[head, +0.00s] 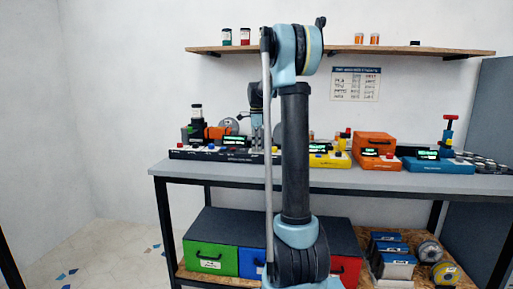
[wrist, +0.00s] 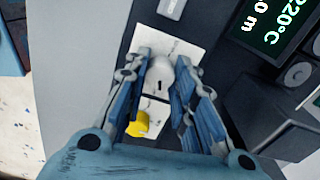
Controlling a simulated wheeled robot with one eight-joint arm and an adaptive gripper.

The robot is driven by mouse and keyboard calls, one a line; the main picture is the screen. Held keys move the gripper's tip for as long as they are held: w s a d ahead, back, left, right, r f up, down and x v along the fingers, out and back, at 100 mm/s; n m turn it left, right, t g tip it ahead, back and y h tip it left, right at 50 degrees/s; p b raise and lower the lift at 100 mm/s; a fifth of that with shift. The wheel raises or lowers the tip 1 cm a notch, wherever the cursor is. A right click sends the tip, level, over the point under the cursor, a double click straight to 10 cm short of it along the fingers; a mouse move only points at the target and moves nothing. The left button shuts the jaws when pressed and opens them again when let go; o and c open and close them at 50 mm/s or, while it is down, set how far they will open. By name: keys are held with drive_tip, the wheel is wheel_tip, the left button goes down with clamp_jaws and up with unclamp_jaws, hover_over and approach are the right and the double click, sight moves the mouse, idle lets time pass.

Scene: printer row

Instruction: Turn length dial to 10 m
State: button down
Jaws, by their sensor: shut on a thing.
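A pale grey dial knob (wrist: 160,80) with a dark mark stands on a white label plate on a dark panel (wrist: 118,80) in the wrist view. My gripper (wrist: 160,88) is shut on this knob, with a blue-padded finger on each side. A black display (wrist: 268,25) at the upper right of the wrist view shows green text, "220°C" and below it "0 m"; its left part is cut off.
A yellow knob (wrist: 138,124) sits close below the dial, near the left finger. A dark box (wrist: 275,115) stands to the right. In the head view, yellow (head: 330,160), orange (head: 374,150) and blue (head: 440,165) machines line the grey table (head: 400,182). A shelf (head: 430,50) hangs above.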

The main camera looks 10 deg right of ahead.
drive_tip(key=n, duration=0.4)
drive_tip(key=shift+w, duration=0.1)
drive_tip(key=n, duration=1.8)
drive_tip(key=shift+n, duration=0.3)
drive_tip(key=n, duration=0.3)
drive_tip(key=shift+n, duration=0.3)
drive_tip(key=c, duration=2.4)
unclamp_jaws()
drive_tip(key=shift+n, duration=1.8)
drive_tip(key=c, duration=2.4)
unclamp_jaws()
